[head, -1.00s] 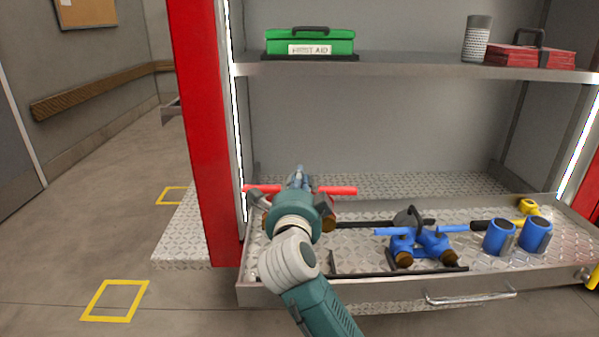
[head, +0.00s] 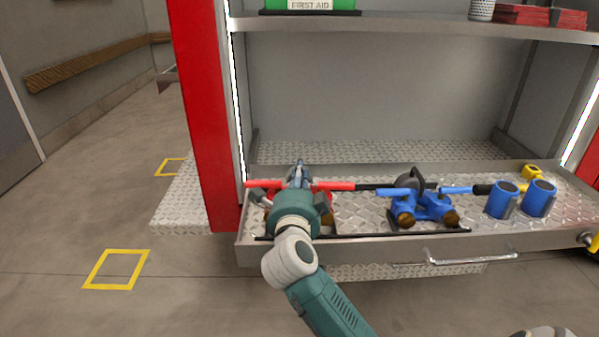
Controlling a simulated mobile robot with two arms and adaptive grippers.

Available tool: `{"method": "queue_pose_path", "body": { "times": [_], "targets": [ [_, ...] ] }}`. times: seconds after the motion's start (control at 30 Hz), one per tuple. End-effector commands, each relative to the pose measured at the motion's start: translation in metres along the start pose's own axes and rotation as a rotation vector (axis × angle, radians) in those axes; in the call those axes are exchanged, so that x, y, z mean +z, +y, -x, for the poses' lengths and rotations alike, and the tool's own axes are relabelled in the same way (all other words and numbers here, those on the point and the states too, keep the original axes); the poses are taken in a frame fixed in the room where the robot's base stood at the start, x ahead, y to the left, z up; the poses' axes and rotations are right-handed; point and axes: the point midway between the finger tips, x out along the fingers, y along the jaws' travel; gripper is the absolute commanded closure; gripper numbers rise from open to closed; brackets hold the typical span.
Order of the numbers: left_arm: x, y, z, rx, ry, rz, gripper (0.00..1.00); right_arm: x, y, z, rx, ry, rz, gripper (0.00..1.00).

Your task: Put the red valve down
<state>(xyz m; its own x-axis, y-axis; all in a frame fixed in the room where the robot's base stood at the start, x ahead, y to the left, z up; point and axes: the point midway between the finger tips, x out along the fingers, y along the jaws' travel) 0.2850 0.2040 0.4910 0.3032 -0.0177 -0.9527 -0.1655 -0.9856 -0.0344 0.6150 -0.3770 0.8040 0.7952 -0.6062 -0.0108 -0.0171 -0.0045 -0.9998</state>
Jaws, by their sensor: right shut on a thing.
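The red valve (head: 335,186) is at the left end of the pulled-out metal drawer (head: 365,211). Its red handles stick out to the left and right of my right gripper (head: 298,172), which is shut on it. My wrist and gripper hide most of the valve's body. The valve sits low over the drawer floor; whether it touches the floor cannot be told. My left gripper is not in view.
A blue valve (head: 432,207) stands in the drawer right of the red one. Two blue cylindrical fittings (head: 502,200) and a yellow piece (head: 532,171) are further right. A red post (head: 208,130) stands close on the left. A shelf (head: 420,30) with a first aid box (head: 309,5) is above.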

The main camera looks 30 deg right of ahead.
Motion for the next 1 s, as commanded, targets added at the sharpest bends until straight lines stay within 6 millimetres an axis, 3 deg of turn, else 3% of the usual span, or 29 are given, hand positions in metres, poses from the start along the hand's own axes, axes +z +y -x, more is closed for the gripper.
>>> {"method": "queue_pose_path", "body": {
  "times": [0.2,0.47,0.5,0.57,1.0],
  "targets": [
    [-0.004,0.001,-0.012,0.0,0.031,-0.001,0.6,0.0,0.022,0.0,-0.016,-0.001,-0.002,1.0],
    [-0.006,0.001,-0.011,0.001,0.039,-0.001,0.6,0.001,0.023,0.0,-0.018,-0.002,-0.004,1.0],
    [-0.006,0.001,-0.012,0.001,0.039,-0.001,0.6,0.001,0.033,0.0,0.002,-0.001,0.001,0.83],
    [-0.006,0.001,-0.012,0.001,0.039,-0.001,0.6,0.001,0.032,0.0,0.002,-0.001,0.0,0.71],
    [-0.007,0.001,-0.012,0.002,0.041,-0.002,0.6,0.003,0.032,0.001,0.002,-0.006,-0.002,0.7]
  ]
}}
